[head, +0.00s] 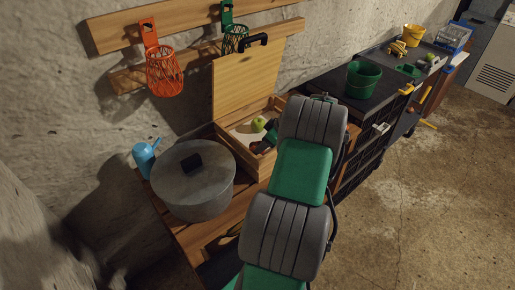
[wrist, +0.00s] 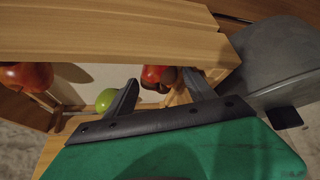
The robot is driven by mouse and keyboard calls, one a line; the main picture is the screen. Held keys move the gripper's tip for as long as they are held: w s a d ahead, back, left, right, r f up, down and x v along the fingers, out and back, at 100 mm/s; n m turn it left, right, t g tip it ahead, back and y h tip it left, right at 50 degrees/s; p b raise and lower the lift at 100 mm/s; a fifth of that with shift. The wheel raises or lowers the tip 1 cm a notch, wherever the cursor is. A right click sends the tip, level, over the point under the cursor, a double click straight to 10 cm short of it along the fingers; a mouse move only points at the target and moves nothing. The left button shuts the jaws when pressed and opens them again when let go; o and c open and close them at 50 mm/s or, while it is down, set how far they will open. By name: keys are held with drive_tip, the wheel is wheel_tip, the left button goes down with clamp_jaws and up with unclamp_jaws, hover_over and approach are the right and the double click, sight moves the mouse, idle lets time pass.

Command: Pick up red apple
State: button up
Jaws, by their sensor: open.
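In the wrist view a red apple (wrist: 156,76) is inside a wooden box (wrist: 110,42), beyond and between my fingertips; contact cannot be told. A second red apple (wrist: 26,76) is at the box's left side. A green apple (wrist: 106,99) lies left of my left finger. My gripper (wrist: 160,80) is open, its fingers reaching into the box. In the head view the wooden box (head: 238,150) stands with its lid raised, and the green apple (head: 258,124) shows inside. My gripper is partly hidden by my arm there, and the red apples are not visible.
A grey lidded pot (head: 192,190) stands close left of the box, with a blue watering can (head: 144,157) behind. The raised lid (head: 246,82) bounds the box's back. A green bucket (head: 362,82) stands on the dark unit to the right. Orange (head: 165,75) and green baskets hang above.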

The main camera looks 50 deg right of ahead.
drive_tip(key=shift+x, duration=1.25)
drive_tip(key=shift+r, duration=0.1)
drive_tip(key=c, duration=0.6)
drive_tip(key=shift+o, duration=0.2)
